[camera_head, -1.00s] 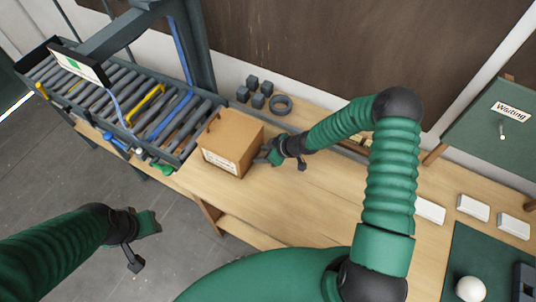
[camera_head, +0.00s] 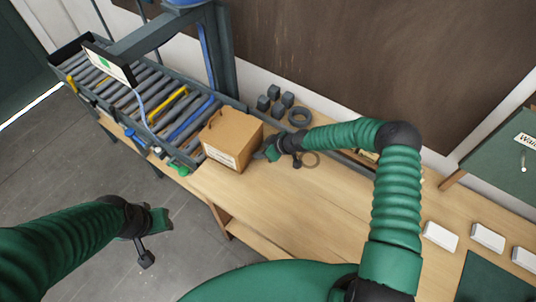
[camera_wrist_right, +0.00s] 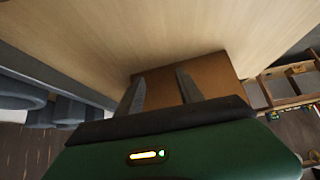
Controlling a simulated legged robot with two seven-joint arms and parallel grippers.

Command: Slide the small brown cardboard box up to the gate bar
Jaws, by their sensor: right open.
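The small brown cardboard box (camera_head: 230,141), with a white label on its front, stands upright on the wooden bench at the right-hand end of the roller conveyor (camera_head: 150,92). My right gripper (camera_head: 268,153) is at the box's right side, open, its fingers pointing at that side. In the right wrist view the two separate fingers (camera_wrist_right: 162,92) lie against or just in front of the box (camera_wrist_right: 222,76); contact is unclear. A dark beam (camera_head: 150,38) on a post crosses above the rollers; I cannot tell for sure that it is the gate bar. My left gripper (camera_head: 160,222) hangs over the floor, away from the box.
Several dark cubes (camera_head: 275,97) and a dark ring (camera_head: 299,117) sit behind the box. A thin ring (camera_head: 310,159) lies near my right wrist. White blocks (camera_head: 440,236) stand at the right. The bench (camera_head: 290,205) in front is clear.

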